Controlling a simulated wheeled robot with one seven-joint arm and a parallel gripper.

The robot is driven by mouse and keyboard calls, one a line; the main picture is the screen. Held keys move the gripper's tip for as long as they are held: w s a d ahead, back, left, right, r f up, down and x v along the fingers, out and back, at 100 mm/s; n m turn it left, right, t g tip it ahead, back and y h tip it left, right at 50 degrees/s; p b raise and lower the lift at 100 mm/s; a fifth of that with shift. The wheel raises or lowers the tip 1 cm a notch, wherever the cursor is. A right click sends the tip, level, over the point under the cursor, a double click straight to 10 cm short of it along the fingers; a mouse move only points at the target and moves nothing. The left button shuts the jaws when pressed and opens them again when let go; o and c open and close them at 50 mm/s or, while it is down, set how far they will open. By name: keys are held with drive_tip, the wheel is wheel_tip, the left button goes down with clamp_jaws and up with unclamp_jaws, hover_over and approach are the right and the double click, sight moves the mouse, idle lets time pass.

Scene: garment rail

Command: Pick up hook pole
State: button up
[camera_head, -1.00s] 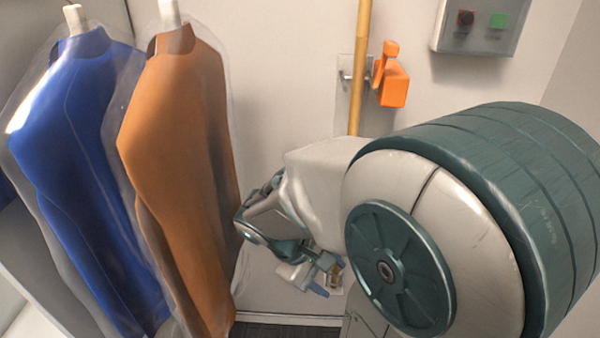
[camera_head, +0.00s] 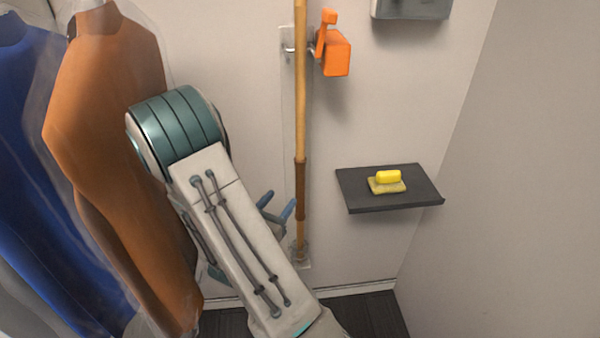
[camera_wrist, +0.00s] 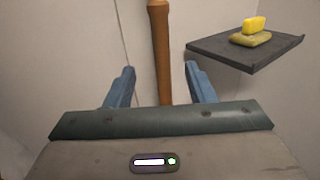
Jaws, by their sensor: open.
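The hook pole (camera_head: 301,110) is a long wooden pole standing upright against the back wall, with a darker brown grip (camera_head: 300,188) low on it and its foot in a small holder (camera_head: 300,254). Its top is out of view. I cannot tell how far the pole is from the fingertips.
An orange block (camera_head: 337,54) is mounted beside the pole's upper bracket. A dark shelf (camera_head: 412,195) with a yellow item (camera_head: 388,177) juts out to the right. Bagged orange (camera_head: 105,110) and blue (camera_head: 38,170) garments hang on the left. A grey box (camera_head: 412,8) is at the top.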

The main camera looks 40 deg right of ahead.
sight(298, 178)
drive_tip(key=p+x, duration=0.2)
drive_tip(key=x, duration=1)
drive_tip(key=shift+d, duration=0.1)
clamp_jaws()
